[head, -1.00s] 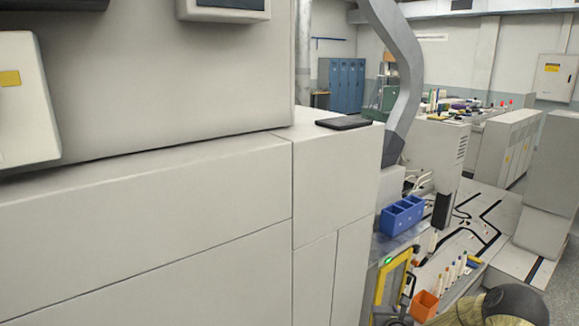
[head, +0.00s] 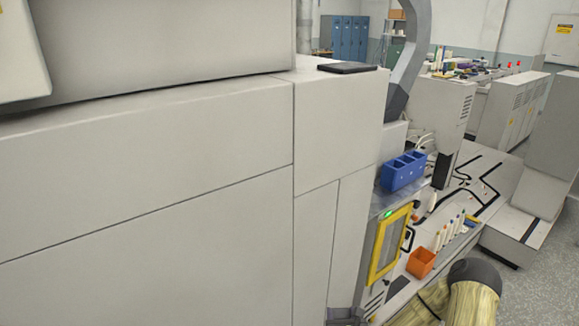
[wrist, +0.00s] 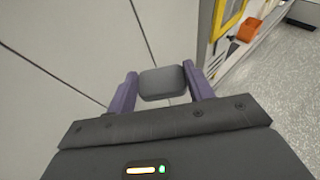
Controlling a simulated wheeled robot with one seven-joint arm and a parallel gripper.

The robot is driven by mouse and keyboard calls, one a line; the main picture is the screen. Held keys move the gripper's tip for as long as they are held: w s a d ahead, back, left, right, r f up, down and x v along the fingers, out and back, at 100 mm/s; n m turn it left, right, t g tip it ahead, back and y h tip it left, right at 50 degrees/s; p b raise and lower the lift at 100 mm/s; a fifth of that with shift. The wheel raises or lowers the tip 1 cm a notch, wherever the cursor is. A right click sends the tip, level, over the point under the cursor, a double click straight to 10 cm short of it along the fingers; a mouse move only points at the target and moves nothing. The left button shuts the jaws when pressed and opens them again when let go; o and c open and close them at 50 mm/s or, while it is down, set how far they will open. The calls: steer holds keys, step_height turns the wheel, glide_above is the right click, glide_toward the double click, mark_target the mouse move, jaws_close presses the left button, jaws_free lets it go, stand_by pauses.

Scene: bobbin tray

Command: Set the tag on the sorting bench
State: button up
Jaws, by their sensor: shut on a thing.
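My gripper (wrist: 163,85) shows in the wrist view with two purple fingers. It is shut on a dark grey, rounded, flat-faced piece (wrist: 163,82), which may be the tag; no marking on it can be read. The piece is held clear in front of pale grey cabinet panels. In the head view neither this piece nor the fingertips can be made out clearly. I cannot tell which surface is the sorting bench.
A tall pale cabinet (head: 150,200) fills the left and centre. Right of it are a blue bin (head: 402,171), a yellow-framed panel (head: 390,245), an orange bin (head: 421,262) and several bobbin-like sticks. A dark flat pad (head: 347,68) lies on top of the cabinet. Speckled floor is open at right.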

steer(key=shift+s+f, duration=0.15)
steer(key=shift+f, duration=0.2)
steer(key=s+f, duration=0.4)
steer(key=shift+s+f, duration=0.2)
steer(key=shift+f, duration=0.15)
steer(key=shift+w+d, duration=0.1)
